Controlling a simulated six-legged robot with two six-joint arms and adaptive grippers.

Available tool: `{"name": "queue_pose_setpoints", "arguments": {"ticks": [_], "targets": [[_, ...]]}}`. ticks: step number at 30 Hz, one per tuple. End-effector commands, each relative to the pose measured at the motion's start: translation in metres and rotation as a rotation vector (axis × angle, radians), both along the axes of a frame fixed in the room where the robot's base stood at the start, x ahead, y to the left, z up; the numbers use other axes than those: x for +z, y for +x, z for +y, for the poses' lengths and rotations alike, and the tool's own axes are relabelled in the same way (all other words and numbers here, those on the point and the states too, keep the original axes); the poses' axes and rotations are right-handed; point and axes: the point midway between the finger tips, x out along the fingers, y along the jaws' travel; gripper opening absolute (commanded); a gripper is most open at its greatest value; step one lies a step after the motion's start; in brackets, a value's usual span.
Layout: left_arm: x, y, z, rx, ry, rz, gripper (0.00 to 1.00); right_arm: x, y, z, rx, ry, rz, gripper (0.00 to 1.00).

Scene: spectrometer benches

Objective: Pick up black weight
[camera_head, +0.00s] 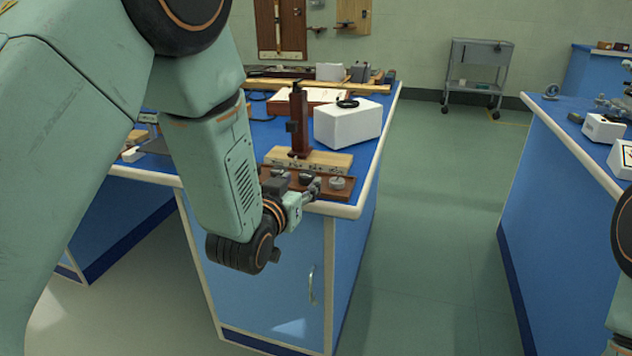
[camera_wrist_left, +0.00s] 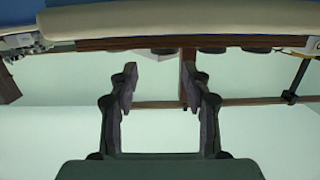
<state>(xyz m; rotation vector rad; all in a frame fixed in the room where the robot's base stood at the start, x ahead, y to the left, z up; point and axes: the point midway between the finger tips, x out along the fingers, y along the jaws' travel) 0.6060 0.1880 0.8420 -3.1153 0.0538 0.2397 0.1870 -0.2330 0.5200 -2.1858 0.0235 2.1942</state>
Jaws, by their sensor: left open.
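A dark brown wooden tray (camera_head: 327,192) lies at the near edge of the blue bench and holds a row of small weights. A black weight (camera_head: 280,172) sits at its left, another dark weight (camera_head: 305,177) in the middle and a grey weight (camera_head: 338,183) at the right. My left gripper (camera_head: 313,188) is in front of the tray, partly covering it. In the left wrist view the fingers (camera_wrist_left: 162,82) are open and empty, apart from the row of dark discs (camera_wrist_left: 256,50), which appears upside down near the top. My right gripper is out of view.
A wooden block (camera_head: 330,160) and a reddish-brown upright stand (camera_head: 299,120) are behind the weights. A white box (camera_head: 348,124) with a black ring on it stands behind to the right. The bench's pale rim (camera_head: 345,211) is close to my gripper. Open floor lies right.

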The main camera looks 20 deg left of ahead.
Motion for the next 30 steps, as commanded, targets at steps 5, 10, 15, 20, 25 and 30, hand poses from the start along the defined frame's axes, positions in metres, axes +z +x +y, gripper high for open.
{"name": "queue_pose_setpoints", "arguments": {"ticks": [5, 10, 15, 20, 25, 30], "targets": [[-0.002, 0.012, -0.002, 0.001, -0.002, -0.004, 0.48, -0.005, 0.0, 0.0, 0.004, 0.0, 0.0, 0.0], [-0.007, 0.027, -0.004, 0.0, -0.001, -0.003, 0.48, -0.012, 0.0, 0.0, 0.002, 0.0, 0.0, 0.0], [-0.016, 0.05, -0.006, 0.001, -0.001, -0.003, 0.48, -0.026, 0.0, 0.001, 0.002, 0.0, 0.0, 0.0], [-0.017, 0.067, -0.007, 0.001, -0.001, -0.002, 0.48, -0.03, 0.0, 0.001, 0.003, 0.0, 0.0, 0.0], [-0.016, 0.073, -0.007, 0.001, -0.001, 0.0, 0.48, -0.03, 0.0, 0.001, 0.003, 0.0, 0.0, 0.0], [-0.016, 0.074, -0.007, 0.001, -0.001, 0.0, 0.47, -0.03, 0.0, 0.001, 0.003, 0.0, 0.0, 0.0]]}}
